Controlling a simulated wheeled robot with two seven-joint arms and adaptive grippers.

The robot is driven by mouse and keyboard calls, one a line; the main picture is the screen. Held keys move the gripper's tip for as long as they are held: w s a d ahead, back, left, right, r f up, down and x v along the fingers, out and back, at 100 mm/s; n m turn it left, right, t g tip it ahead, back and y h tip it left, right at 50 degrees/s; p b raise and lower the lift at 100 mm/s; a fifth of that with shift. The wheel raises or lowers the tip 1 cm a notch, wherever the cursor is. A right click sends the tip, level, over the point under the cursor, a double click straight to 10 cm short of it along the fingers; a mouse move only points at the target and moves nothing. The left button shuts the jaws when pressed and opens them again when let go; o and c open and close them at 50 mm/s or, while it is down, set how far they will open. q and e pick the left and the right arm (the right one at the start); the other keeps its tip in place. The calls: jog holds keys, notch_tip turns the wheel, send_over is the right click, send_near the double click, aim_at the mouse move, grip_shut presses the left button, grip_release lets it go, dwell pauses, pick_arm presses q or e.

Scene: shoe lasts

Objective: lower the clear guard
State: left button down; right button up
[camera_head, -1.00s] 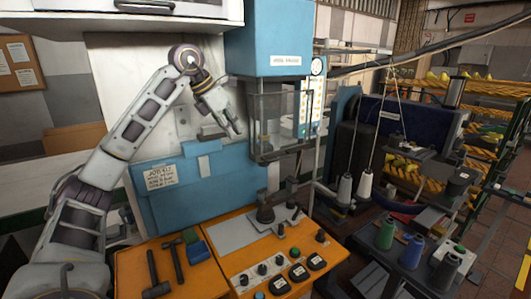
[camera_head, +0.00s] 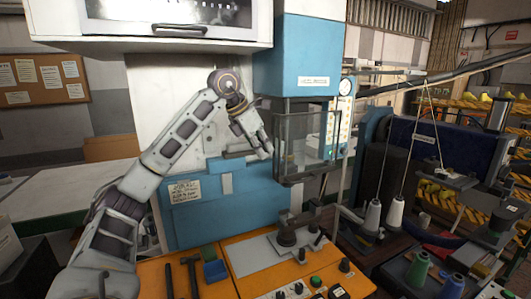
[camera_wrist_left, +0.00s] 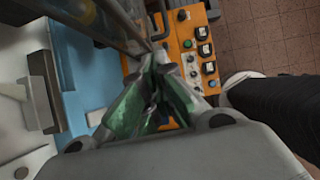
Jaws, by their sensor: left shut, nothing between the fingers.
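The clear guard (camera_head: 308,148) is a see-through box with a dark frame. It hangs below the blue press head (camera_head: 306,55), raised well above the orange bench. My left gripper (camera_head: 267,153) is shut and empty, pointing down close beside the guard's left edge. Whether it touches the guard I cannot tell. In the left wrist view, my left gripper's fingers (camera_wrist_left: 154,82) are together, and glassy panels, probably the guard (camera_wrist_left: 115,22), pass at the upper left. My right gripper is in neither view.
The orange bench (camera_head: 245,285) holds a dark clamp fixture (camera_head: 287,236), knobs, hammers (camera_head: 190,275) and a small blue-green block (camera_head: 214,269). A blue panel (camera_head: 235,205) stands behind. Thread cones (camera_head: 395,212) and a dark machine are at the right. A white cabinet (camera_head: 150,22) overhangs the arm.

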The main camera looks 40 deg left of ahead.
pick_arm(q)
send_near(281, 177)
jog(key=d+f, duration=0.1)
jog(key=d, duration=0.1)
jog(key=shift+s+p+x, duration=0.1)
jog(key=shift+p+x, duration=0.3)
jog(key=shift+x, duration=1.35)
jog(key=shift+s+p+x, duration=0.15)
jog(key=shift+p+x, duration=0.25)
jog(key=shift+x, duration=1.4)
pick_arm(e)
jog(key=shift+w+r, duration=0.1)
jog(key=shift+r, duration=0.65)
pick_arm(q)
jog(key=shift+a+f, duration=0.1)
jog(key=shift+f, duration=0.1)
